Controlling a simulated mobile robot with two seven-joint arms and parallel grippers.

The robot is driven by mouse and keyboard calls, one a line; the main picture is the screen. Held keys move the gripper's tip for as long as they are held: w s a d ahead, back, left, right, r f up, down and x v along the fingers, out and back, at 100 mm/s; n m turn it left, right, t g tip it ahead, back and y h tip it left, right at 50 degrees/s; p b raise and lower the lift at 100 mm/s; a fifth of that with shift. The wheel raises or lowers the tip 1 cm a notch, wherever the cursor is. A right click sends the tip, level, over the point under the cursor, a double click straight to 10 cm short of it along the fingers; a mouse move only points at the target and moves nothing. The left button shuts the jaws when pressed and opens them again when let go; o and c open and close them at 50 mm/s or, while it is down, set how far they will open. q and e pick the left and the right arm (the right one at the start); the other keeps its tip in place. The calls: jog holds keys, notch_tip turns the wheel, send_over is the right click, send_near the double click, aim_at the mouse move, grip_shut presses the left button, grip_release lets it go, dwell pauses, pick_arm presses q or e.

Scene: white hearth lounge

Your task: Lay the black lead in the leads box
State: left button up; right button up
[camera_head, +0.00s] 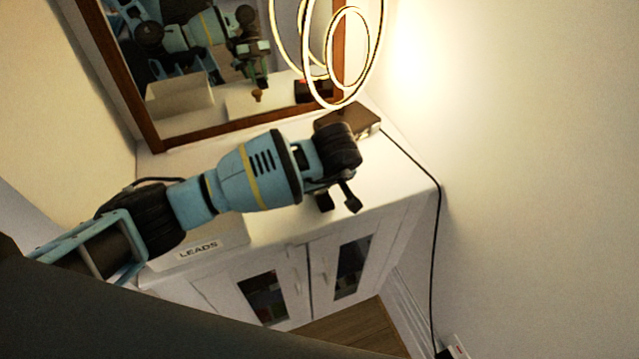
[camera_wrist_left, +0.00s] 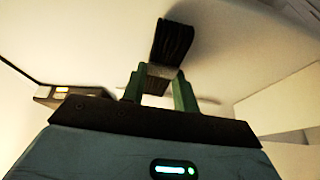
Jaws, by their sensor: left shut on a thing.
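My left gripper (camera_head: 338,201) hangs above the white cabinet top, right of the leads box. In the left wrist view its two green fingers (camera_wrist_left: 160,88) are shut on a black ribbed bundle, the black lead (camera_wrist_left: 173,40), which sticks out beyond the fingertips. In the head view the lead is hard to tell from the dark gripper parts. The white leads box (camera_head: 198,249), labelled LEADS, stands on the left of the cabinet top. My left arm passes over it and hides much of it, so its inside cannot be seen. My right gripper is not in view.
A ring lamp (camera_head: 349,62) on a brown base (camera_head: 366,117) stands at the back right. A wood-framed mirror (camera_head: 150,135) stands behind. The cabinet top (camera_head: 395,180) is clear at right.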

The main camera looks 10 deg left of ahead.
pick_arm(q)
jog(key=shift+f, duration=0.15)
jog(key=o, duration=1)
jog(key=p+v, duration=0.1)
jog(key=v, duration=1.1)
jog(key=shift+a, duration=0.1)
